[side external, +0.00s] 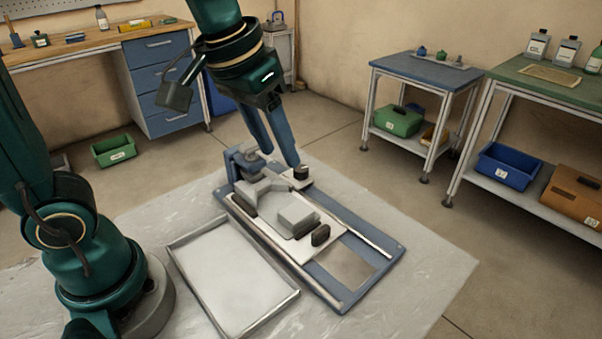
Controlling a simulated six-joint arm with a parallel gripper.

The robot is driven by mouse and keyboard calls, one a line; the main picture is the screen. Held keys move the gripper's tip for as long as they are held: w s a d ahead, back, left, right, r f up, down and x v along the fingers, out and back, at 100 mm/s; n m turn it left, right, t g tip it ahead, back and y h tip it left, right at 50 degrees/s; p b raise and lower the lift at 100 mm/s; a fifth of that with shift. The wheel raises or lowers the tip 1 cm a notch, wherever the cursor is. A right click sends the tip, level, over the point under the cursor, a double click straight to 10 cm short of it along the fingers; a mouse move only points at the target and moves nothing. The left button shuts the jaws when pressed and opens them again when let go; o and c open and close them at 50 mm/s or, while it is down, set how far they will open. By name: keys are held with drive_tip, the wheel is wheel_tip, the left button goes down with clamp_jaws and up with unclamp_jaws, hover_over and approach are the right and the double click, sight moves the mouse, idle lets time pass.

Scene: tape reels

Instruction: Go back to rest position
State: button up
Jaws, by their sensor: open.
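My gripper (280,158) points down with its two long blue-grey fingers spread apart. It is above the far end of a blue fixture (355,230), and nothing shows between the fingers. The right fingertip appears close to a small dark-topped part (300,172) on the fixture; I cannot tell whether they touch. The fixture carries a blue-grey clamp-like part (245,163), a pale plate (302,250), a grey block (297,214) and a dark rounded piece (320,235). No tape reel can be clearly made out.
A shallow pale tray (172,245) lies just left of the fixture on the light work surface (420,262). A drawer bench (160,72), a blue-topped side table (425,70) and a green-topped bench (550,85) stand farther back. The surface right of the fixture is clear.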

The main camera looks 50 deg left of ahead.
drive_tip(key=s+a+f+m+t, duration=0.1)
drive_tip(key=s+a+f, duration=0.1)
drive_tip(key=s, duration=0.7)
drive_tip(key=shift+s+a+f+t, duration=0.15)
drive_tip(key=shift+f+t, duration=0.25)
drive_tip(key=shift+f, duration=0.05)
